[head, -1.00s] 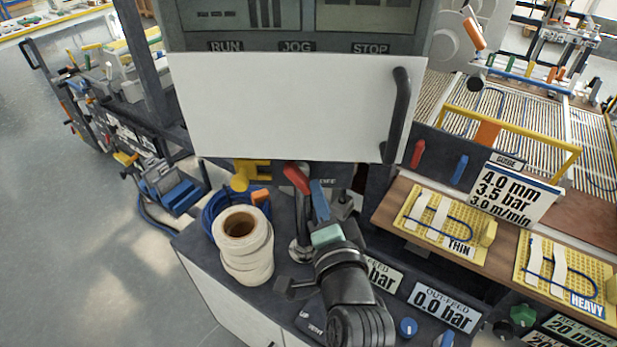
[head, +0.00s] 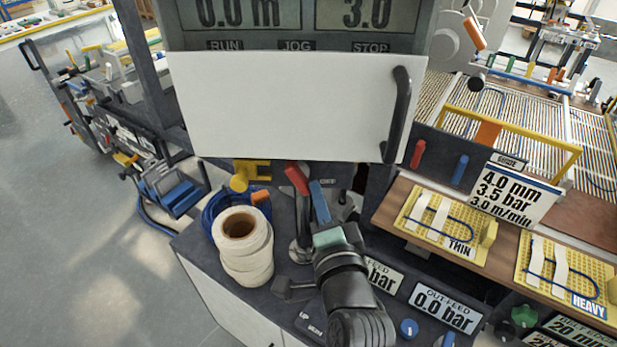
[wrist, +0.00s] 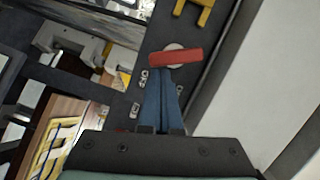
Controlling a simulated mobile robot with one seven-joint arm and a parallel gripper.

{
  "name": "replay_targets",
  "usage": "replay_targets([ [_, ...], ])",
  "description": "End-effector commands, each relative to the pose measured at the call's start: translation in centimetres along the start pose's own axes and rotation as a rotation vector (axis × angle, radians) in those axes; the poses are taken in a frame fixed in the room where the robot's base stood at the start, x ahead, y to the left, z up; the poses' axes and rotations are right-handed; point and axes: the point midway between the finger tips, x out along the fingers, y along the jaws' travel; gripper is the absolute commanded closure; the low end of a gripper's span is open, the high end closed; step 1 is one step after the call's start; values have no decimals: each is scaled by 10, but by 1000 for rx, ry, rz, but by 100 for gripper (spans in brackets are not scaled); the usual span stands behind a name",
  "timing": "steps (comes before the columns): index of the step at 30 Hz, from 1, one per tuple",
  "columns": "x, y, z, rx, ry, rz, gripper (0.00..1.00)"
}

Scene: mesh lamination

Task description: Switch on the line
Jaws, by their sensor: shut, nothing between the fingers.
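The red switch handle (head: 297,178) sits on the dark panel below the white door, left of a partly hidden label reading "OFF" (head: 328,182). In the wrist view the red handle (wrist: 175,57) lies nearly crosswise over a pale round disc. My gripper (head: 319,188) is shut and empty, with its blue fingers just right of the handle. In the wrist view the fingertips (wrist: 163,74) end right at the handle's near edge; I cannot tell whether they touch. The line's display (head: 300,14) is lit with "0.0 m" and "3.0", above RUN, JOG and STOP labels.
The white door (head: 285,108) with a black handle (head: 397,115) hangs above my gripper. White tape rolls (head: 243,250) stand on the dark counter at left. A yellow part (head: 250,174) is beside the switch. Sample boards (head: 445,222) and pressure displays (head: 444,307) lie right.

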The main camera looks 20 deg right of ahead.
Motion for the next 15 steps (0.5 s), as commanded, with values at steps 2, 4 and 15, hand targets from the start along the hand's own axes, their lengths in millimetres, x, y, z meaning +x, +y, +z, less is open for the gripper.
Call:
replay_targets([
  [2, 0, 1, 1, 7, -2, -1, 100],
  [4, 0, 1, 1, 13, -2, -2, 100],
  [15, 0, 2, 2, 47, -2, -11, 100],
])
